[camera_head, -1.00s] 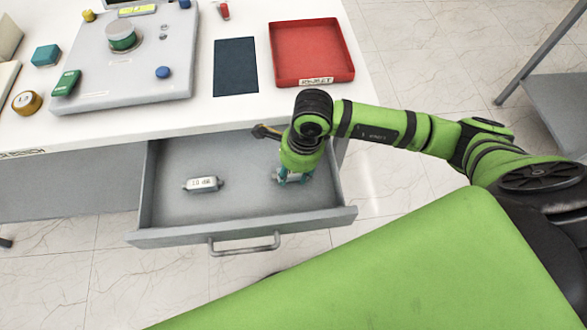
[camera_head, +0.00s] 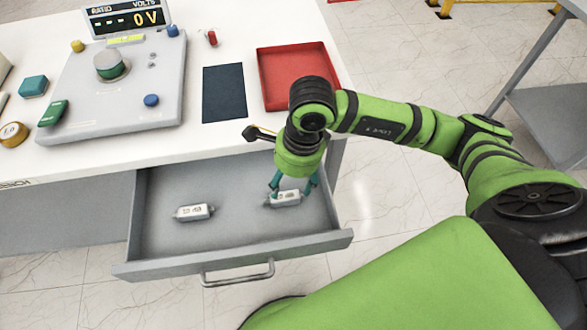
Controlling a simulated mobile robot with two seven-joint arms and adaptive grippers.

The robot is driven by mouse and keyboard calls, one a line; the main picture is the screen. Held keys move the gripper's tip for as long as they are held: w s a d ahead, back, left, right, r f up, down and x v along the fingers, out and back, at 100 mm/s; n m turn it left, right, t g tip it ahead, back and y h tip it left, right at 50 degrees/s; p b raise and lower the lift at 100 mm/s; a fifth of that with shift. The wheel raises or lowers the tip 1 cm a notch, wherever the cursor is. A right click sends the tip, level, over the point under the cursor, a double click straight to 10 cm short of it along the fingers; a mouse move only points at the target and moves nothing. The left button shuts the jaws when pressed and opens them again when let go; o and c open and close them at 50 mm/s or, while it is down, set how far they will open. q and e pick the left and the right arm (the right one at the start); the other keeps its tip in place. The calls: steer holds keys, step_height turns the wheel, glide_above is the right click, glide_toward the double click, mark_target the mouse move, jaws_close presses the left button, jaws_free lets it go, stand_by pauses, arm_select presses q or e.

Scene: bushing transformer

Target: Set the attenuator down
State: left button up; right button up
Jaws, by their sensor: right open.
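One silver attenuator (camera_head: 285,199) lies in the right part of the open grey drawer (camera_head: 240,243). My right gripper (camera_head: 292,188) points down into the drawer just above it, with its teal fingers open and apart around the attenuator's far side. A second silver attenuator (camera_head: 194,212), with a printed label, lies on the drawer floor at the left, clear of the gripper. My left gripper is not in view.
On the white table stand a grey test unit (camera_head: 125,90) with a display reading 0 V, a dark mat (camera_head: 224,93), a red tray (camera_head: 268,88), and small coloured items. The drawer's middle is free. A grey side table (camera_head: 548,117) stands at right.

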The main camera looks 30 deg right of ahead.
mark_target(294, 198)
steer(key=r, duration=0.5)
steer(key=shift+s+d+b, duration=0.15)
steer(key=shift+d+b, duration=0.15)
steer(key=shift+d, duration=0.05)
